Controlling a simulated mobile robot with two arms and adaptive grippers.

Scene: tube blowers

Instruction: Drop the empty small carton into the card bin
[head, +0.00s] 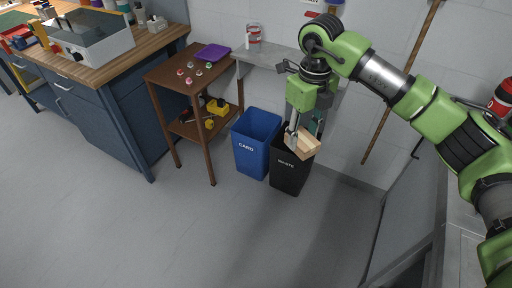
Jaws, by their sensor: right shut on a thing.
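My right gripper (294,139) is shut on a small tan carton (305,146), which is tilted. In the head view the carton overlaps the opening and front of the black bin (287,175) marked WASTE; I cannot tell its exact height above the rim. The blue card bin (250,157), marked CARD, stands directly left of the black bin. Its top is open, and the inside shows dark blue. My left gripper is not in view.
A brown two-shelf stand (180,74) with a purple tray (212,53) stands left of the bins. A grey wall shelf (268,58) is behind them. A wooden pole (400,80) leans on the wall at right. The floor in front is clear.

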